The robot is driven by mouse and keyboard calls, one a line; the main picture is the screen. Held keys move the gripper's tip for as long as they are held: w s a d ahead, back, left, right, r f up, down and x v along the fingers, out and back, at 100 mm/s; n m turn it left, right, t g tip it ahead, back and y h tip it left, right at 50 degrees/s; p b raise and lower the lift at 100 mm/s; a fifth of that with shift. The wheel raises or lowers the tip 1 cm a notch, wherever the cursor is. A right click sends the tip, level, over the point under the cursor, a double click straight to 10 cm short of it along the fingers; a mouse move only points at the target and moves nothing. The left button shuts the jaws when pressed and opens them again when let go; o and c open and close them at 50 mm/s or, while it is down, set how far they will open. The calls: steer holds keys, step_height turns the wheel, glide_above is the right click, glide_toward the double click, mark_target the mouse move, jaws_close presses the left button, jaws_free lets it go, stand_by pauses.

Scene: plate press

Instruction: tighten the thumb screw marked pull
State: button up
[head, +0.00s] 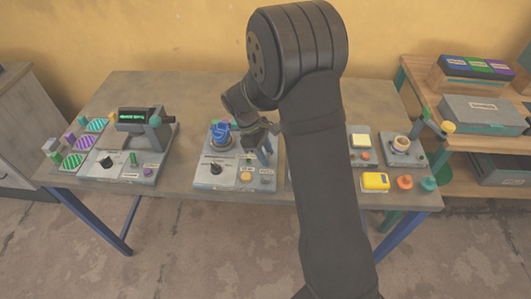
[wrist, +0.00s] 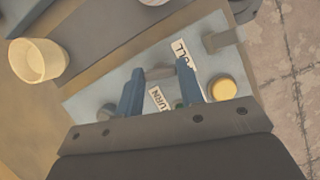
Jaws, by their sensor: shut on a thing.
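My gripper (head: 262,148) reaches down over the middle panel (head: 215,180) on the workbench. In the wrist view its two blue-grey fingers (wrist: 160,75) are closed on a small grey piece, which I take to be the thumb screw (wrist: 160,72). A white label reading PULL (wrist: 181,52) lies beside the right fingertip. Another label, which seems to read TURN (wrist: 157,97), shows between the fingers. How far the screw is turned cannot be seen.
A yellow button (wrist: 222,90) and a grey post (wrist: 222,38) are close to the right finger. A grey knob (wrist: 107,110) is left of the fingers. A cream cup-like part (wrist: 37,60) stands at far left. Another panel (head: 110,165) occupies the bench's left side.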

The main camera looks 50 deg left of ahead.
steer(key=m+g, duration=0.1)
steer(key=m, duration=0.1)
steer(key=m+g, duration=0.1)
steer(key=m, duration=0.2)
steer(key=m+g, duration=0.1)
steer(key=m, duration=0.1)
steer(key=shift+w, duration=0.25)
steer(key=m+g, duration=0.1)
steer(key=m, duration=0.3)
steer(key=shift+w, duration=0.1)
steer(key=shift+m+g+y, duration=0.4)
steer(key=shift+m+g, duration=0.3)
steer(key=shift+m, duration=1.2)
steer(key=o, duration=1)
steer(key=v, duration=1.7)
steer(key=shift+w+r, duration=0.15)
steer(key=shift+w, duration=0.15)
